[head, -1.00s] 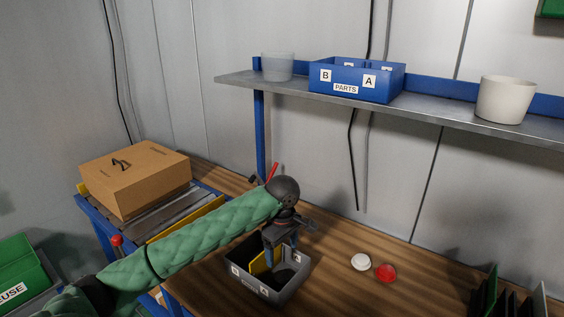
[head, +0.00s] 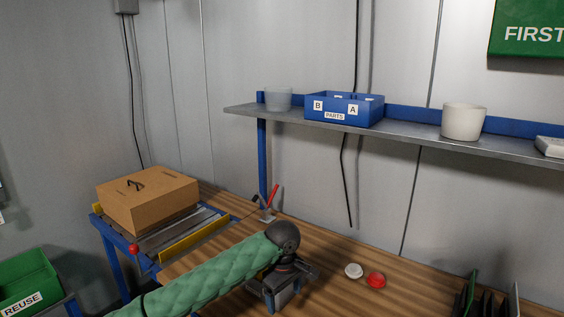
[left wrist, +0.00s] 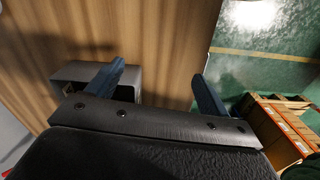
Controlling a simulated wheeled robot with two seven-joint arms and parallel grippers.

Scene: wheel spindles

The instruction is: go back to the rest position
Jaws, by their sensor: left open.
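My left gripper (head: 283,300) comes in from the left on its green-sleeved arm, low in the head view, over the wooden table. In the left wrist view my left gripper (left wrist: 158,92) shows its two blue fingers wide apart with nothing between them. A grey bin (left wrist: 75,72) stands on the table beyond the left finger, partly hidden by it. In the head view the bin does not show clearly behind the gripper. My right gripper is in neither view.
A white disc (head: 353,271) and a red disc (head: 376,280) lie on the table. A cardboard box (head: 150,203) sits on rollers at left. A shelf (head: 420,139) holds a blue parts bin (head: 345,107) and pots. Dark upright racks (head: 487,299) stand at lower right.

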